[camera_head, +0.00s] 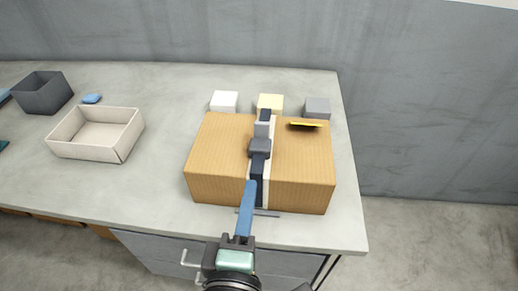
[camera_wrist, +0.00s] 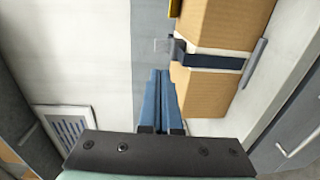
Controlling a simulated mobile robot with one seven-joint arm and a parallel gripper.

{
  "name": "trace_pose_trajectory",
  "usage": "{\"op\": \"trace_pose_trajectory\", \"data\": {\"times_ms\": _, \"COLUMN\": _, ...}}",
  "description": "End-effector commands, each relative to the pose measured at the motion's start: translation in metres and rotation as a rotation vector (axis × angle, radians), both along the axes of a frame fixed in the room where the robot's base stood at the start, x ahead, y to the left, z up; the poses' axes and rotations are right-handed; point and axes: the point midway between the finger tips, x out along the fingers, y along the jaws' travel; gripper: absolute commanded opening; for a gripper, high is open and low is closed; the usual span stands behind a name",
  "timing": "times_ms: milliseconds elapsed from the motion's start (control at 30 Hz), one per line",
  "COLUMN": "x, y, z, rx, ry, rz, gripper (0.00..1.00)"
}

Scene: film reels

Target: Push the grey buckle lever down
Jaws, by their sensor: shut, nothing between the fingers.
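A tan cardboard box (camera_head: 220,155) sits on the counter with a dark strap (camera_head: 258,168) running over its top and down its front. A grey buckle (camera_head: 260,147) sits on the strap on top; a lighter grey piece (camera_head: 262,129) shows just behind it. In the wrist view, the box (camera_wrist: 225,25), the strap (camera_wrist: 215,62) and a grey buckle part (camera_wrist: 178,48) standing off the box show. My gripper (camera_head: 252,183), with long blue fingers, is shut and empty at the box's front, below the buckle. Its fingertips (camera_wrist: 160,73) appear apart from the buckle.
White (camera_head: 224,100), yellow (camera_head: 270,101) and grey (camera_head: 317,106) blocks stand behind the box. A yellow-and-dark flat item (camera_head: 306,124) lies on its top right. A beige tray (camera_head: 128,145) and a dark bin (camera_head: 43,92) stand left. The counter between tray and box is clear.

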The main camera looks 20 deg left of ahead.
Motion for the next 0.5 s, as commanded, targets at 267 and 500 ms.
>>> {"op": "trace_pose_trajectory", "data": {"times_ms": 267, "x": 0.02, "y": 0.005, "z": -0.004, "rx": -0.002, "ry": -0.006, "rz": -0.001, "gripper": 0.0}}
{"op": "trace_pose_trajectory", "data": {"times_ms": 500, "x": 0.06, "y": 0.016, "z": -0.003, "rx": -0.004, "ry": -0.002, "rz": -0.002, "gripper": 0.0}}
